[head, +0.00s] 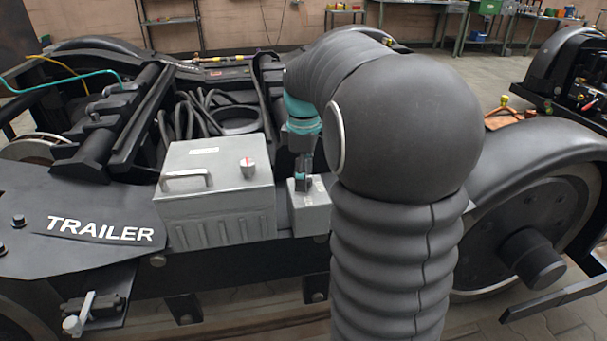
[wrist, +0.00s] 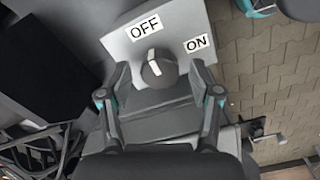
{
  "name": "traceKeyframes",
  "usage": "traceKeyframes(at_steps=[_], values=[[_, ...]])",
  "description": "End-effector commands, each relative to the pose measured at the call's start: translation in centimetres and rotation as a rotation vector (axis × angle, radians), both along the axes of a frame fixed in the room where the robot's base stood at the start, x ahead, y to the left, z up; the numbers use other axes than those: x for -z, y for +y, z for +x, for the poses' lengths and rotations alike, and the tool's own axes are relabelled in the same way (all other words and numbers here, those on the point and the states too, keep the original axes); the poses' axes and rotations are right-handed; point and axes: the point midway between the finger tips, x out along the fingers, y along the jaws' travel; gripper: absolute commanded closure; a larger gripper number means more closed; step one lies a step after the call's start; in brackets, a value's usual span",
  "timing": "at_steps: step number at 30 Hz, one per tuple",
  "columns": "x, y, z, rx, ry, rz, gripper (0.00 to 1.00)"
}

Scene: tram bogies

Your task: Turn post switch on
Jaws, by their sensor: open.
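The post switch is a small light-grey box, seen in the head view (head: 318,212) beside the larger grey box and in the wrist view (wrist: 120,40). Its top carries a dark round knob (wrist: 160,70) with a white pointer line. The line points up toward the OFF label (wrist: 145,27); the ON label (wrist: 197,43) is to the right. My gripper (wrist: 161,72) is open, with one finger on each side of the knob. I cannot tell whether the fingers touch it. In the head view my gripper (head: 302,180) points down over the box, and the knob is hidden.
A larger grey box (head: 218,215) with a handle and a red-and-white knob (head: 248,167) stands just left. The dark bogie frame marked TRAILER (head: 100,229) carries cables (head: 215,110) behind it. A wheel (head: 525,225) is at the right. Paved floor shows beyond.

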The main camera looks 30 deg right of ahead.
Motion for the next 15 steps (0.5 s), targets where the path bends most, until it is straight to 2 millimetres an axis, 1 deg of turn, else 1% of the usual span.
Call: traceKeyframes(at_steps=[2,3,5,6,8,9,15], values=[[-0.01,0.00,0.00,0.000,0.000,0.000,0.36],[-0.02,-0.01,-0.01,0.000,0.000,0.000,0.46],[-0.02,-0.01,-0.01,0.000,0.000,0.000,0.61],[-0.02,-0.01,-0.01,0.000,0.000,0.000,0.71],[-0.02,0.01,-0.01,0.000,0.000,0.000,0.86],[-0.02,0.01,-0.01,0.000,0.000,0.000,0.96],[-0.05,0.01,-0.02,0.006,0.001,0.001,0.97]])
